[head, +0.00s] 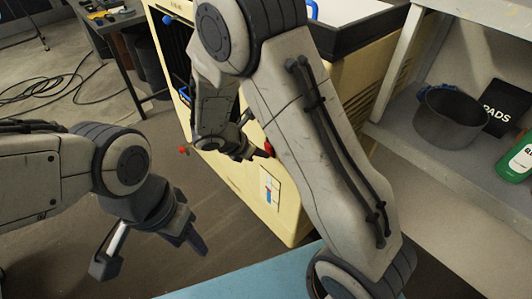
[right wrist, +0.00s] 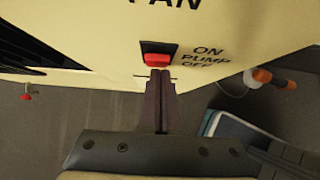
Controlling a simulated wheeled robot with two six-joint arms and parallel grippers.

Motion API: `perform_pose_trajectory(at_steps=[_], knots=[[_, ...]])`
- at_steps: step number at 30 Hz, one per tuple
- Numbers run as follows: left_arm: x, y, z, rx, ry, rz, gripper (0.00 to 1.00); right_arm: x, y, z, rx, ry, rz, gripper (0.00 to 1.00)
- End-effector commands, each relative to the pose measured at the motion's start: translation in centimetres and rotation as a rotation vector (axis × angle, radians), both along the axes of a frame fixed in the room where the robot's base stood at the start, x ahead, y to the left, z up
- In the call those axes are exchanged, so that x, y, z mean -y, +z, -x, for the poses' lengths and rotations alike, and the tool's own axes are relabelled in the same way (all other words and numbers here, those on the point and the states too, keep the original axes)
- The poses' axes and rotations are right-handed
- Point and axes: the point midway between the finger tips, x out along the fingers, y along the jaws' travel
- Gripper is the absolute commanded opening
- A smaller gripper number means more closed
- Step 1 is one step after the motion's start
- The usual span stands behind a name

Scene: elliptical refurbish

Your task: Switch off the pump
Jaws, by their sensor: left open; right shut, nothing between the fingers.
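The pump switch is a red rocker (right wrist: 157,60) in a black plate on the front of the cream-yellow machine (right wrist: 90,40). The words ON, PUMP and OFF (right wrist: 207,57) are printed to its right. My right gripper (right wrist: 160,72) is shut and empty, its fingertips at the lower edge of the red rocker. I cannot tell whether they touch it. In the head view my right gripper (head: 258,152) is at the machine's front, with a bit of red beside its tip. My left gripper (head: 148,254) is open and empty over the floor, away from the machine.
A small red-handled valve (head: 183,150) sticks out of the machine's left side. Grey shelving at the right holds a dark pot (head: 450,118), a black PADS box (head: 507,107) and a green bottle (head: 517,158). A blue surface (head: 260,275) lies at the bottom. Cables (head: 55,90) lie on the floor.

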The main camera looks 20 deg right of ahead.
Motion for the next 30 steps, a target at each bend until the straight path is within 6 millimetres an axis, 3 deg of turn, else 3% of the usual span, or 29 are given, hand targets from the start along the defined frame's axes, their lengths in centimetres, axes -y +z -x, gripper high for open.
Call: perform_pose_trajectory(at_steps=[13,24,30], knots=[[0.0,1.6,0.0,-0.001,0.000,-0.001,0.50,0.1,1.7,0.0,0.000,-0.001,0.001,0.00],[0.0,1.6,0.0,-0.001,0.000,-0.001,0.50,0.1,1.7,0.0,0.000,-0.001,0.000,0.00],[0.0,2.5,0.0,-0.001,0.000,-0.001,0.50,-1.2,2.2,0.5,0.000,-0.003,0.000,0.00]])
